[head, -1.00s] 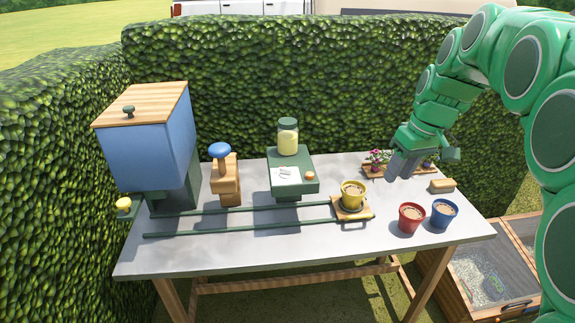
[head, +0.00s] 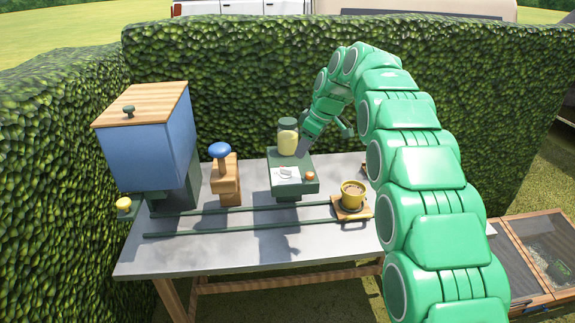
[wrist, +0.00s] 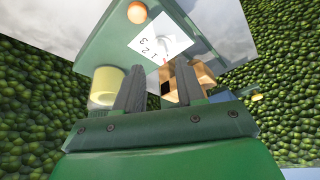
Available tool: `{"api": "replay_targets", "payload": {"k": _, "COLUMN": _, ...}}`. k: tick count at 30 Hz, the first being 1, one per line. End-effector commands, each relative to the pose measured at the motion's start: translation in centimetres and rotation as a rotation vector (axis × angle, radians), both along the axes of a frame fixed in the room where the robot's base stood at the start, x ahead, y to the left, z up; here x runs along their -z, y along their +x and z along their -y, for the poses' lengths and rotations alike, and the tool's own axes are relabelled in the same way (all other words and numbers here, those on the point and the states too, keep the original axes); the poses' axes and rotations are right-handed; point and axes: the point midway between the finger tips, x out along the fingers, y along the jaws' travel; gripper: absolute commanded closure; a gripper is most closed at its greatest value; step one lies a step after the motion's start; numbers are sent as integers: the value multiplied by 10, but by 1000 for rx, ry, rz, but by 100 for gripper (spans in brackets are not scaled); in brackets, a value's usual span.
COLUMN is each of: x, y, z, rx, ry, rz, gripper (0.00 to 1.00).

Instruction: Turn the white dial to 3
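The white dial (head: 287,173) sits on a white number card (head: 293,180) on the sloping top of the green box (head: 308,187). In the wrist view the card (wrist: 150,38) shows the numbers 1, 2 and 3, with the dial (wrist: 183,45) beside them. I cannot clearly tell where the dial points. My gripper (head: 302,153) is above the back of the green box, close to the jar. In the wrist view its two dark fingers (wrist: 160,88) are apart with nothing between them, and the dial lies beyond their tips.
A pale yellow jar (head: 287,140) with a green lid stands behind the card. An orange button (head: 309,176) is on the box. A yellow pot (head: 352,193) stands on a wooden carrier by the rails. A wooden stand with a blue knob (head: 219,150) and a blue hopper (head: 150,155) are left.

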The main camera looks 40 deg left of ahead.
Motion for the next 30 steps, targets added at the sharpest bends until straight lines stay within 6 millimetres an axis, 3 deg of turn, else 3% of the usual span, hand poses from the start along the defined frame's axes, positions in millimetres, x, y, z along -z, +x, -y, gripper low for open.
{"api": "replay_targets", "payload": {"k": 4, "x": 6, "y": -5, "z": -20, "rx": -49, "ry": 15, "rz": 11, "gripper": 62}}
{"api": "replay_targets", "payload": {"k": 14, "x": 18, "y": -7, "z": -29, "rx": -63, "ry": 19, "rz": 14, "gripper": 62}}
{"api": "replay_targets", "payload": {"k": 30, "x": 78, "y": -14, "z": -52, "rx": -62, "ry": 18, "rz": 14, "gripper": 62}}
